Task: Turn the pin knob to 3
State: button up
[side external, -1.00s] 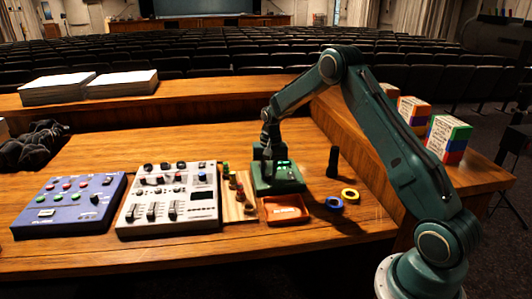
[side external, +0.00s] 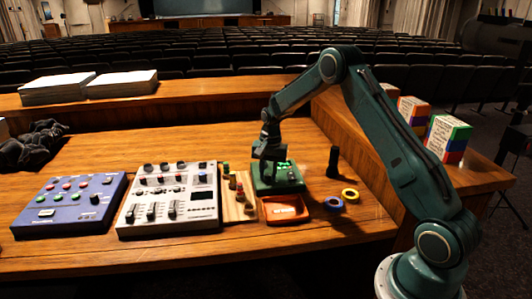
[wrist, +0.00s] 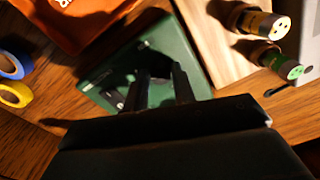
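The green box (side external: 290,183) stands on the desk right of the mixers, with lit green buttons on its top. It also shows in the wrist view (wrist: 103,76). My gripper (side external: 268,162) is over the left part of this box, pointing down. In the wrist view the two dark fingers of my gripper (wrist: 158,80) are apart, with a gap between them. A dark shape, perhaps the pin knob, lies at the fingertips; it is too dark to tell whether the fingers touch it. The knob's pointer and scale marks cannot be read.
An orange tray (side external: 285,219) sits in front of the box. A wooden rack (side external: 247,210) with several pegs is to its left, beside the grey mixer (side external: 199,211). Blue tape (side external: 333,203), yellow tape (side external: 350,195) and a black cylinder (side external: 333,160) stand right.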

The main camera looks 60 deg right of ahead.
aim_at(270, 175)
jog(key=o, duration=0.3)
jog(key=r, duration=1.3)
jog(key=shift+s+d+r, duration=0.15)
jog(key=shift+s+r, duration=0.15)
jog(key=shift+r, duration=0.1)
